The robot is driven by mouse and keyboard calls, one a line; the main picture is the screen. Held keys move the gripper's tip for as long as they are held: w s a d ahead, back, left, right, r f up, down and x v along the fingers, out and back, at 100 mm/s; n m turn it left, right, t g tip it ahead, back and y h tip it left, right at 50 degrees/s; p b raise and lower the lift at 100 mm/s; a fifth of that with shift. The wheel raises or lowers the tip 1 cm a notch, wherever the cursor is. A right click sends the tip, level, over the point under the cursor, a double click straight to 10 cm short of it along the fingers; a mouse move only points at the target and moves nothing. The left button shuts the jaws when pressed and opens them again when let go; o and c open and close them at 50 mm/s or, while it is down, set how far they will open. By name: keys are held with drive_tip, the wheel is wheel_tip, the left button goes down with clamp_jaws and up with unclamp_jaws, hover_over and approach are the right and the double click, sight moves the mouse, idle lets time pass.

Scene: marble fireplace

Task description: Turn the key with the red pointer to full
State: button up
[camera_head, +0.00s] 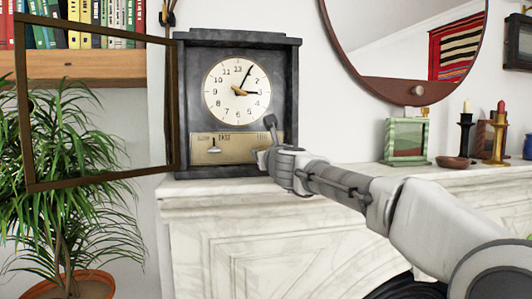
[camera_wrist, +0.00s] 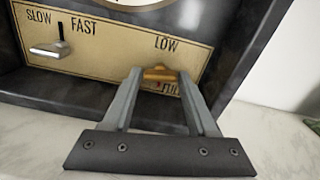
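The clock (camera_head: 236,95) is dark with a white dial and stands on the mantel. Its brass panel (camera_wrist: 100,47) reads SLOW and FAST on the left, LOW and FULL on the right. A brass key (camera_wrist: 160,74) sits on the right of the panel, below LOW. A small red mark (camera_wrist: 157,86) shows under it, beside the partly hidden word FULL. My gripper (camera_wrist: 159,78) has one finger on each side of the key, with little or no gap. Whether the fingers press on it is unclear. In the head view my gripper (camera_head: 268,158) covers the panel's right end.
The clock's framed glass door (camera_head: 172,105) stands open to the left, in front of a plant (camera_head: 65,170). A silver lever (camera_wrist: 48,50) sits at the panel's left. A green box clock (camera_head: 406,140) and candlesticks (camera_head: 465,135) stand farther right on the marble mantel (camera_head: 340,176).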

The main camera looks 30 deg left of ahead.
drive_tip(key=shift+o, duration=1.3)
drive_tip(key=b+v, duration=0.6)
drive_tip(key=v, duration=1.1)
drive_tip(key=shift+s+d, duration=0.2)
